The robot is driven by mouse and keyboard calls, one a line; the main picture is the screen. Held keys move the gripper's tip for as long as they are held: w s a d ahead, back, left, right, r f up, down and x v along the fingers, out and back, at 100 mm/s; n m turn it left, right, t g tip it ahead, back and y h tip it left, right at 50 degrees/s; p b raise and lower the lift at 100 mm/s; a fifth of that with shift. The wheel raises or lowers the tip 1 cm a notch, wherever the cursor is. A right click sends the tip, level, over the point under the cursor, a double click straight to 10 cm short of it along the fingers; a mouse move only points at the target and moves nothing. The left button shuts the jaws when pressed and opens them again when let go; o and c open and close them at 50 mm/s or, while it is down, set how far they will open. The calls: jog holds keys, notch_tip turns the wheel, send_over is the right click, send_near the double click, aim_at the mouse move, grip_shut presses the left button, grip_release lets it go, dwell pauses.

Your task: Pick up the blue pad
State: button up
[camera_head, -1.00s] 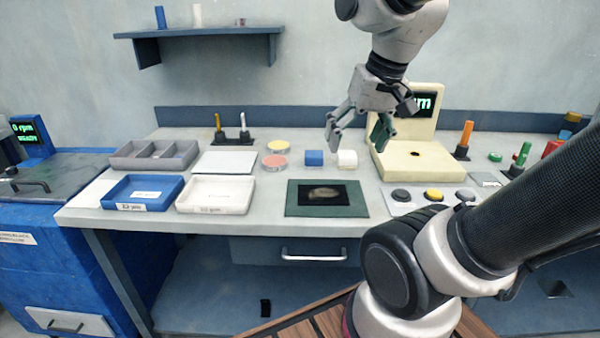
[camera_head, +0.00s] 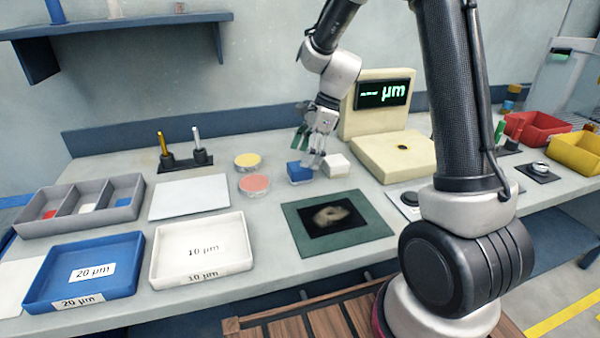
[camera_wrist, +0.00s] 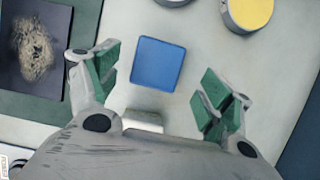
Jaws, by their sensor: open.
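The blue pad (camera_head: 300,172) is a small square block on the bench, left of a white block (camera_head: 336,165). In the wrist view the blue pad (camera_wrist: 158,63) lies ahead of and between the spread fingers, with no finger touching it. My gripper (camera_head: 314,160) is open and empty, pointing down close over the pad; its fingers partly cover the pad's right side. The green finger pads of my gripper (camera_wrist: 160,90) show on both sides in the wrist view. The white block (camera_wrist: 142,120) is mostly hidden by the gripper body there.
Yellow (camera_head: 247,160) and pink (camera_head: 254,184) round tins stand left of the pad. A green mat (camera_head: 300,245) lies in front. A cream gauge (camera_head: 395,155) stands to the right. White (camera_head: 160,280) and blue (camera_head: 35,295) trays are at front left.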

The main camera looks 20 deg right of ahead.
aim_at(299, 167)
jog(key=x, duration=0.4)
jog(key=shift+s+a+f, duration=0.1)
jog(key=shift+s+f, duration=0.05)
jog(key=shift+f, duration=0.15)
jog(key=c, duration=1.1)
notch_tip(299, 167, up, 10)
jog(key=shift+r, duration=0.1)
